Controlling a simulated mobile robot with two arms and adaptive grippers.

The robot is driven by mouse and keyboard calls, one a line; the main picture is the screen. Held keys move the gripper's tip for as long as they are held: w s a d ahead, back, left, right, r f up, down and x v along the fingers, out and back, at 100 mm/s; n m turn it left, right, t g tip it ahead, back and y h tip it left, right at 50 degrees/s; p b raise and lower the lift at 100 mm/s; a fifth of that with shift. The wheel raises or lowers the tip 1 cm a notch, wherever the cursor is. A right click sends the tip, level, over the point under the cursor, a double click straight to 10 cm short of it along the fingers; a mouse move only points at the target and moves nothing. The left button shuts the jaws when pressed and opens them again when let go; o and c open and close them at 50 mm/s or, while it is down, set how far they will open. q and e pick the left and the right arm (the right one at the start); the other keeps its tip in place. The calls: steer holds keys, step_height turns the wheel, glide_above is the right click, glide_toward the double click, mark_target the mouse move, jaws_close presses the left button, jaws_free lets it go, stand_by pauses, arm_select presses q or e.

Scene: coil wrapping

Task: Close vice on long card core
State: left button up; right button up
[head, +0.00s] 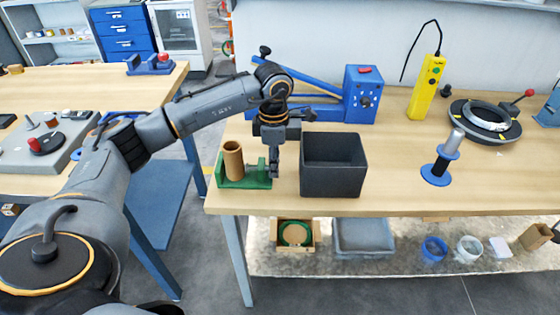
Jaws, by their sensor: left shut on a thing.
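A green vice (231,184) stands near the front left corner of the workbench. A brown card core (233,158) stands upright between its jaws. Whether the jaws touch the core is too small to tell. My left gripper (274,172) points down at the right end of the vice, shut on what looks like the vice handle. The fingers hide most of that handle. My right gripper is out of view.
A dark open bin (333,187) stands close to the right of my left gripper. Behind are a blue machine (363,95) and a yellow pendant (426,90). A blue spool stand (437,172) and a black turntable ring (487,120) are further right. The bench between the bin and the spool stand is clear.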

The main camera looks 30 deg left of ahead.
arm_select(q)
steer(key=shift+g, duration=0.3)
steer(key=shift+w+r+h+p, duration=0.1)
steer(key=shift+h+p, duration=0.2)
steer(key=shift+p, duration=0.15)
steer(key=shift+w+g, duration=0.1)
steer(key=shift+g, duration=0.4)
steer(key=shift+w+a+g+h+p, duration=0.1)
steer(key=shift+g+h+p, duration=0.2)
steer(key=shift+h+p, duration=0.1)
steer(key=shift+w+f+g+h, duration=0.1)
steer(key=shift+f+g+h, duration=0.15)
steer(key=shift+g+h, duration=0.25)
